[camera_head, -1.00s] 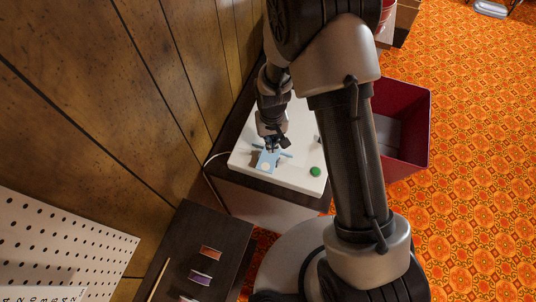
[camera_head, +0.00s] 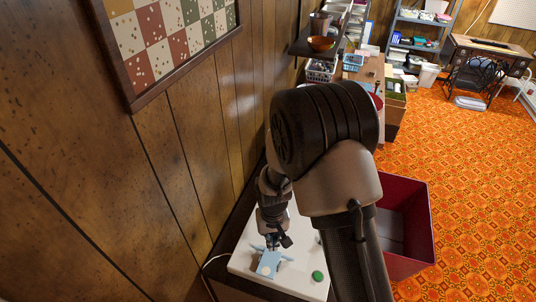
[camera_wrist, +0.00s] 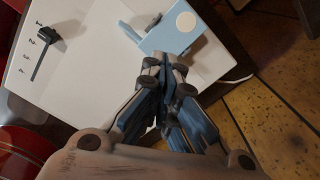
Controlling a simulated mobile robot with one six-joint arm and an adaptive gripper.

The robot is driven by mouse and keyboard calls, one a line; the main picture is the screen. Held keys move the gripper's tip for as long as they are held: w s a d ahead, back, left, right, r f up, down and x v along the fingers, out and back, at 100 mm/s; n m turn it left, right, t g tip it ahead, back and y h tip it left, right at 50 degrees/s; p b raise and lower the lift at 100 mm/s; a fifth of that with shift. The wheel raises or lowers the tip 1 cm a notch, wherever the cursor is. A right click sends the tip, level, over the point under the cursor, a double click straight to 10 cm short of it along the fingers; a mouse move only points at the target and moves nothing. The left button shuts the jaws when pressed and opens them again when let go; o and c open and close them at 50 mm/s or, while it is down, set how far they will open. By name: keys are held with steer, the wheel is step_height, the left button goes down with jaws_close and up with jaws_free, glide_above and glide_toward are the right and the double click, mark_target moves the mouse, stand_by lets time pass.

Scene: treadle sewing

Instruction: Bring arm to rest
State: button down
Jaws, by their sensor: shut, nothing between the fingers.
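My gripper (camera_head: 272,240) is shut and empty, pointing down over the white panel (camera_head: 245,262) on the dark cabinet. In the wrist view its fingertips (camera_wrist: 163,68) meet just beside a light blue piece with a white disc (camera_wrist: 172,33). The same blue piece (camera_head: 270,262) lies on the white panel in the head view, right below the gripper. Whether the fingertips touch it I cannot tell. A green button (camera_head: 318,276) is on the panel to the right. A black lever (camera_wrist: 44,50) with marks beside it shows in the wrist view.
The wood-panelled wall (camera_head: 150,190) stands close on the left. A dark red open bin (camera_head: 430,225) is right of the cabinet. A shelf with an orange bowl (camera_head: 320,43), and a treadle sewing table (camera_head: 488,60), are farther back. Patterned orange floor lies free on the right.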

steer(key=s+d+r+m+t+b, duration=0.1)
steer(key=s+d+r+b, duration=0.15)
steer(key=r, duration=0.65)
steer(key=s+d+r+t+b, duration=0.1)
steer(key=d+r, duration=0.3)
steer(key=r, duration=0.5)
steer(key=s+d+r+t+b, duration=0.1)
steer(key=s+d+r, duration=0.2)
steer(key=s, duration=0.5)
steer(key=s+d+r+m+t+b, duration=0.1)
steer(key=s+d+r+b, duration=0.1)
steer(key=s, duration=0.6)
steer(key=shift+d+r+t+b, duration=0.3)
steer(key=shift+d+r, duration=0.25)
steer(key=shift+r, duration=0.75)
